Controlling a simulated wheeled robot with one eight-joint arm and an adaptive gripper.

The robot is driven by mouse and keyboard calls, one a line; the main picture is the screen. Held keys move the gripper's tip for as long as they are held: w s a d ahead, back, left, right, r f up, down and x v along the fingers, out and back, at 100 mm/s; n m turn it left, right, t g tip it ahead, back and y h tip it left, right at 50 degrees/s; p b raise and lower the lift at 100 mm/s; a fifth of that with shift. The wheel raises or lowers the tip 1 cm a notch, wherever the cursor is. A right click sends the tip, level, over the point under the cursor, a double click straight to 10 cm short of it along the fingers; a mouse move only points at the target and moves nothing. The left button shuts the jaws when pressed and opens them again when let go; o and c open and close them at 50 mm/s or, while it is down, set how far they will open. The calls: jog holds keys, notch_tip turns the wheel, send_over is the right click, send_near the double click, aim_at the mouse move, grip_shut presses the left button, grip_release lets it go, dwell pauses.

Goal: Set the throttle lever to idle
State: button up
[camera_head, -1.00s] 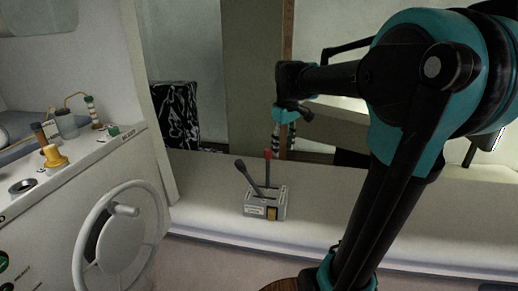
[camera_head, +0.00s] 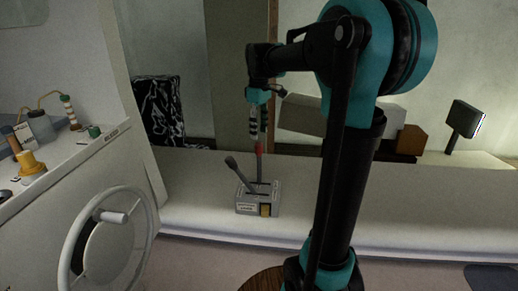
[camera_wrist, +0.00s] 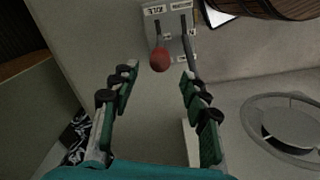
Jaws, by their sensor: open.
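A grey control box (camera_head: 245,206) stands on the light ledge and carries two levers. One lever has a red knob (camera_head: 259,148) and stands nearly upright. The other, a dark grey lever (camera_head: 238,170), leans to the left. No readable label shows which is the throttle. In the wrist view the box (camera_wrist: 170,22) bears small labels, one apparently reading IDLE upside down. My gripper (camera_head: 254,128) is open and points down just above the red knob. In the wrist view the red knob (camera_wrist: 160,60) appears between the fingertips of my gripper (camera_wrist: 159,74), with the dark lever (camera_wrist: 190,58) by the right finger.
A white console with a handwheel (camera_head: 108,240), a yellow knob (camera_head: 31,163) and small bottles stands at left. A round wooden top (camera_head: 262,281) is in front of the ledge. A dark screen on a stand (camera_head: 464,119) is at right. The ledge beside the box is clear.

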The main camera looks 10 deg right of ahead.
aim_at(259, 148)
notch_tip(259, 148, down, 8)
jog(key=shift+r, duration=0.1)
dwell(0.4)
grip_shut()
